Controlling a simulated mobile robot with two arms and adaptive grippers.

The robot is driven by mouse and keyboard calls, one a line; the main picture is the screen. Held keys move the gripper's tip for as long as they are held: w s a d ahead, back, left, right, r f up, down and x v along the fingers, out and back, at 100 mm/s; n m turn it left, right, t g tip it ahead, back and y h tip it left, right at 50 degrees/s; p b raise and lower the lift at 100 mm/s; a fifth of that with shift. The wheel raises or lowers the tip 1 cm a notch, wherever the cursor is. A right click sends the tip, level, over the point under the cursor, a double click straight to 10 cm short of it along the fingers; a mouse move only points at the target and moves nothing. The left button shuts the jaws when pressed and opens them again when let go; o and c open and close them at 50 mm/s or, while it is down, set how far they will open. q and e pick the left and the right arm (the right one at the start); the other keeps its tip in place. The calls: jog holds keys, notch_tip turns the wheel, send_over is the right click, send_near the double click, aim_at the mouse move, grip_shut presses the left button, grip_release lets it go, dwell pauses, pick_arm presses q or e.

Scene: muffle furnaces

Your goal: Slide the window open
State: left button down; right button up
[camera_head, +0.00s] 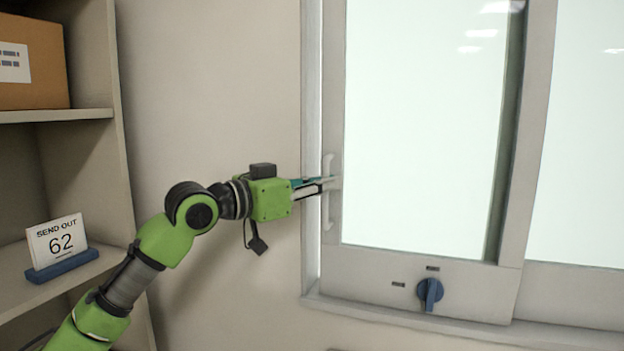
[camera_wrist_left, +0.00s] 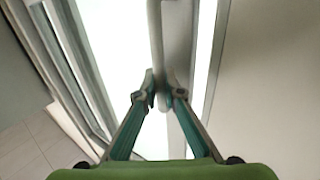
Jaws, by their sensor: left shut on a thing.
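The window's left sash (camera_head: 425,120) is a pale frame around a bright pane. A vertical bar handle (camera_head: 327,210) stands on its left stile. My left gripper (camera_head: 328,185) reaches in from the left and is shut on the handle at about mid-height. In the left wrist view the two teal fingers (camera_wrist_left: 160,92) close on either side of the handle bar (camera_wrist_left: 156,35). A narrow bright gap shows between the sash's left edge and the outer frame (camera_head: 310,150). A blue knob (camera_head: 430,292) sits on the sash's lower rail. My right gripper is not in view.
A second pane (camera_head: 585,140) lies to the right. The window sill (camera_head: 400,318) runs below. The wall between shelf and window is bare.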

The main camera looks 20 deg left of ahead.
pick_arm(q)
jog(key=p, duration=0.4)
send_near(457, 189)
jog(key=x, duration=0.5)
jog(key=c, duration=2.4)
grip_release()
jog(key=shift+w+d, duration=0.1)
jog(key=shift+c, duration=0.2)
jog(key=shift+a, duration=0.2)
jog(key=v, duration=1.2)
jog(key=shift+d+r, duration=0.1)
